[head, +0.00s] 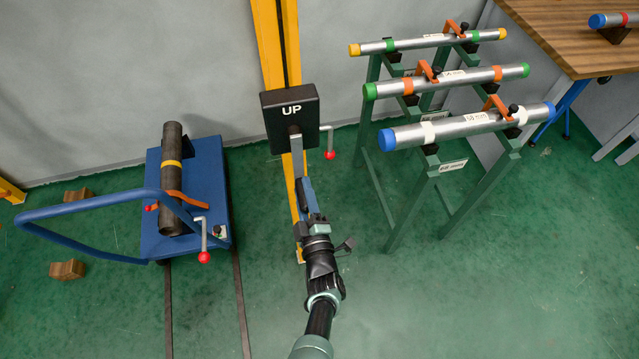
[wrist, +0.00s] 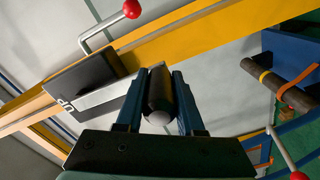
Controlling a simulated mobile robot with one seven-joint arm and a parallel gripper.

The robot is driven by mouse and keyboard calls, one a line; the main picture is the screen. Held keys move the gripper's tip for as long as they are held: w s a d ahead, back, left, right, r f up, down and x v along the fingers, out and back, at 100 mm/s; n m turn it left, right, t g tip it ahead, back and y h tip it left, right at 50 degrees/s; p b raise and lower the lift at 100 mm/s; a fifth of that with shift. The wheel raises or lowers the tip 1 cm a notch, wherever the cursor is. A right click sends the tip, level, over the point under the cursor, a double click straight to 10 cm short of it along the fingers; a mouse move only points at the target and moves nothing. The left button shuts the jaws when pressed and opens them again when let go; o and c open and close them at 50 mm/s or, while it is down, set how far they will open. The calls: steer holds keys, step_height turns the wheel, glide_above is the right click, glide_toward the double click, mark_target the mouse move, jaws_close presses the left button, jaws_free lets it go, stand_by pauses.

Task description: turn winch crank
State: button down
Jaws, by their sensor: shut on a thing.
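The winch is a black box (head: 290,115) marked UP, mounted on a yellow upright post. Its silver crank arm (head: 297,155) points down from the hub. In the wrist view the crank arm (wrist: 105,98) leads to a dark round handle (wrist: 160,92) with a pale rounded end. My gripper (head: 308,192) is at the lower end of the crank. In the wrist view my gripper (wrist: 160,100) has its two blue fingers shut on the handle, one on each side. In the head view the handle is mostly hidden by my gripper.
A short lever with a red knob (head: 329,154) sticks out right of the winch box. A blue cart (head: 150,240) with a dark pipe (head: 172,180) stands at left. Green stands with several silver pipes (head: 465,127) are at right. Green floor is clear at lower right.

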steer(key=shift+s+a+r+p, duration=0.1)
steer(key=shift+s+a+p, duration=0.1)
steer(key=shift+a, duration=0.5)
steer(key=shift+s+a+r+p, duration=0.1)
steer(key=shift+s+a+p, duration=0.15)
steer(key=shift+a, duration=0.4)
steer(key=shift+s+a+r+p, duration=0.1)
steer(key=shift+s+a+p, duration=0.1)
steer(key=shift+a, duration=0.5)
steer(key=c, duration=0.5)
jaws_free()
steer(key=p+v, duration=0.5)
steer(key=v, duration=0.8)
steer(key=shift+p, duration=0.4)
